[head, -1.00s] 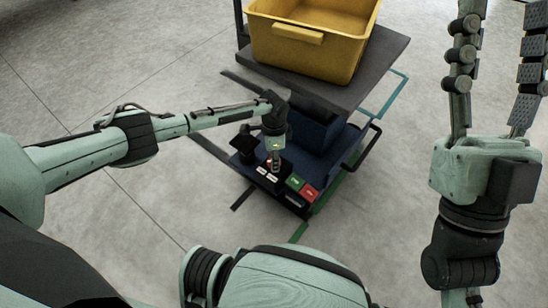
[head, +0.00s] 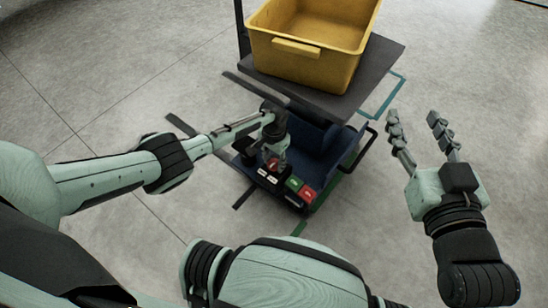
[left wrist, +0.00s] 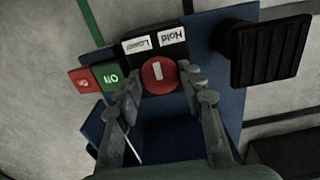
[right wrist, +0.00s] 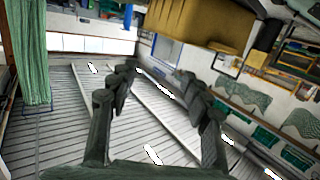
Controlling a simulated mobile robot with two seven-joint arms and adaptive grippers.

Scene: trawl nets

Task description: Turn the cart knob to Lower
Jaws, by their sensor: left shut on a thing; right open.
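The cart (head: 330,150) is dark blue and stands ahead, with a control panel at its near end. The round red knob (head: 272,163) has a white bar and also shows in the left wrist view (left wrist: 159,75). Beside it are white labels, Lower (left wrist: 138,45) and Hold (left wrist: 172,38), upside down in that view. The knob's bar points roughly between the two labels; its exact setting is hard to tell. My left gripper (left wrist: 162,83) is shut on the knob, one finger at each side. My right gripper (head: 420,128) is open and empty, off to the right.
A green button (left wrist: 109,75) and a red button (left wrist: 84,80) sit beside the labels. A black ribbed pedal-like part (left wrist: 270,52) lies at the knob's other side. A yellow bin (head: 315,40) rests on the cart's dark platform (head: 385,60). Floor around the cart is clear.

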